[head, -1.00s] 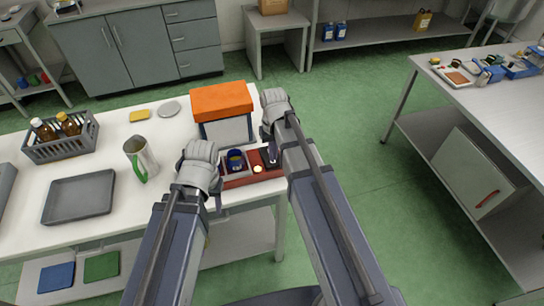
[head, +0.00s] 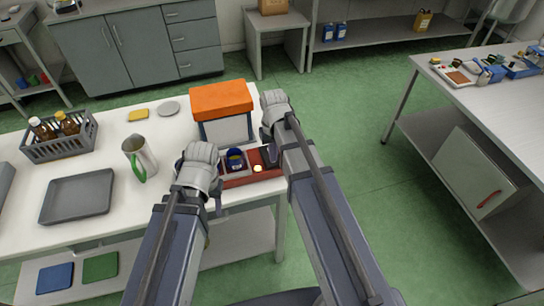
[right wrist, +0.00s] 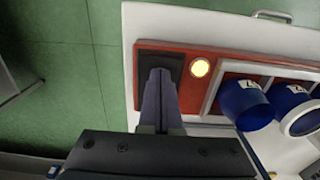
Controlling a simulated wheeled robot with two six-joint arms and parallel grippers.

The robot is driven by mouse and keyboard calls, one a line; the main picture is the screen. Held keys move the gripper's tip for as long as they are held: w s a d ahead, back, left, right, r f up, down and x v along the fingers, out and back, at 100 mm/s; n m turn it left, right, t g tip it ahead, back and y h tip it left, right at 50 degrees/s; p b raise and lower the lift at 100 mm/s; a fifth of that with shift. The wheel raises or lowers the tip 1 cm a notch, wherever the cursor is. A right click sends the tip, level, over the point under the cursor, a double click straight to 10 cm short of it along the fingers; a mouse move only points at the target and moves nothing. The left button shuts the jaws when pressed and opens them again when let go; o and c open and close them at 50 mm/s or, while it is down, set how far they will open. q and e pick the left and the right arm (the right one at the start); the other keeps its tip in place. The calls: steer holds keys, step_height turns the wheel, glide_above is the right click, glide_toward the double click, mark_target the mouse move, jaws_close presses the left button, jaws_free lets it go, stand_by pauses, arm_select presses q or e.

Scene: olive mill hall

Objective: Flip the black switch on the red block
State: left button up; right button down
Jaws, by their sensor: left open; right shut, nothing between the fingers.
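The red block (head: 238,182) lies at the right end of the white table. In the right wrist view the red block (right wrist: 146,47) carries a dark switch plate (right wrist: 172,60) and a glowing round lamp (right wrist: 200,67). The lamp also glows in the head view (head: 257,169). My right gripper (right wrist: 160,76) is shut and empty, its fingertips over the dark plate. They hide most of the switch, so I cannot tell its position or whether they touch it. My left gripper (head: 217,196) is open, near the block's left end.
Blue cups (right wrist: 240,100) stand in pale frames beside the lamp. An orange-lidded box (head: 222,105) stands behind the block. A metal jug (head: 140,157), grey tray (head: 78,197) and bottle crate (head: 60,147) are further left. Green floor lies beyond the table's right edge.

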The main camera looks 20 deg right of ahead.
arm_select(q)
steer(key=shift+f+b, duration=0.4)
steer(key=shift+f, duration=0.1)
arm_select(e)
steer(key=shift+f, duration=0.45)
arm_select(q)
steer(key=shift+r, duration=0.15)
arm_select(e)
steer(key=shift+r, duration=0.1)
step_height(320, 180, up, 7)
steer(key=p, duration=0.7)
arm_select(q)
step_height(320, 180, up, 7)
arm_select(e)
steer(key=shift+s+a, duration=0.3)
arm_select(q)
steer(key=shift+f+b, duration=0.65)
steer(key=shift+f, duration=0.15)
arm_select(e)
steer(key=s+a+f+n+h, duration=0.1)
steer(key=s+a+n, duration=0.2)
steer(key=s+a, duration=0.7)
steer(key=s, duration=0.3)
steer(key=shift+s+f, duration=0.2)
steer(key=shift+s, duration=0.15)
arm_select(q)
steer(key=shift+c, duration=0.2)
